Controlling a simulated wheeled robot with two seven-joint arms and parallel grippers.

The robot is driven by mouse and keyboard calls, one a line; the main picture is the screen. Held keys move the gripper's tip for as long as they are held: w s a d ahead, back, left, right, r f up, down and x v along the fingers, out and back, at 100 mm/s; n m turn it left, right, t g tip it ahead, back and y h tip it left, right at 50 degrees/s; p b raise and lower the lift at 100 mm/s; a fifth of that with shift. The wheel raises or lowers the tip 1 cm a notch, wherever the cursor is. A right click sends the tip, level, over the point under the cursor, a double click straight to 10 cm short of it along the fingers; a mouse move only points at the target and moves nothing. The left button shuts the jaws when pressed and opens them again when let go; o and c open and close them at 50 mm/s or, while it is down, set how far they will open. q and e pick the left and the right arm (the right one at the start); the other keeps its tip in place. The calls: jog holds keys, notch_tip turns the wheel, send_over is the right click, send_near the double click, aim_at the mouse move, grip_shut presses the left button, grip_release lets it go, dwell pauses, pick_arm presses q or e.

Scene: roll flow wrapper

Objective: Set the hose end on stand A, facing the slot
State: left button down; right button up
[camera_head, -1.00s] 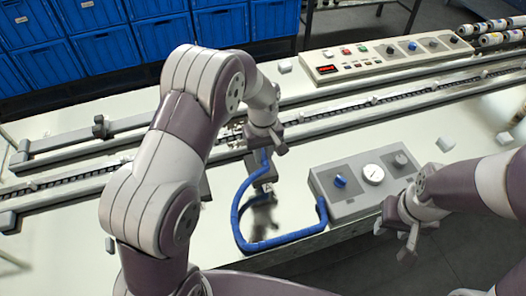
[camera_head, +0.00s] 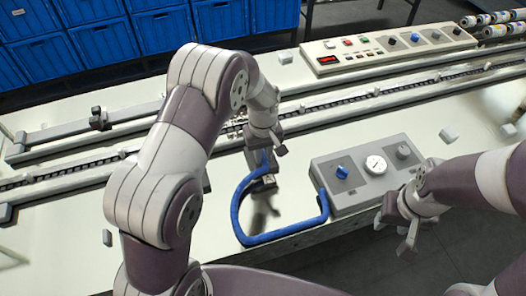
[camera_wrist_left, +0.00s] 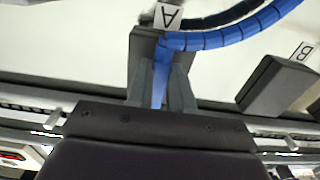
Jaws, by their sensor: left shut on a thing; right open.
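The blue hose (camera_head: 237,212) loops over the table from the grey gauge box to my left gripper (camera_head: 263,162). In the left wrist view my left gripper (camera_wrist_left: 161,88) is shut on the hose end (camera_wrist_left: 160,82), with the hose (camera_wrist_left: 215,38) bending away to the right. Stand A (camera_wrist_left: 145,45), a dark grey block with a white "A" label, is right at the fingertips. I cannot tell whether the hose end touches it, and its slot is not clear. Stand A's label (camera_head: 275,182) shows below the gripper. My right gripper (camera_head: 403,238) is open and empty near the front edge.
The gauge box (camera_head: 350,197) stands right of the hose loop. A dark block (camera_wrist_left: 272,86) beside a "B" label shows right in the wrist view. Conveyor rails (camera_head: 350,108) and a control panel (camera_head: 385,52) lie behind. Blue bins (camera_head: 100,45) stand beyond the table.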

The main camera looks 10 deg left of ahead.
pick_arm(q)
jog(key=shift+f, duration=0.3)
jog(key=c, duration=0.9)
grip_release()
jog(key=shift+r, duration=0.1)
notch_tip(320, 180, up, 12)
jog(key=shift+r, duration=0.25)
jog(key=s+a+m, duration=0.1)
jog(key=s+m, duration=0.1)
jog(key=s, duration=0.4)
jog(key=s+a+m+t, duration=0.1)
jog(key=s+a+m, duration=0.1)
jog(key=s, duration=0.3)
jog(key=s+a+f+m+p, duration=0.1)
jog(key=s+m, duration=0.1)
jog(key=s, duration=0.4)
jog(key=shift+s+a+f+m, duration=0.1)
jog(key=shift+s+a+m, duration=0.25)
jog(key=shift+m, duration=0.05)
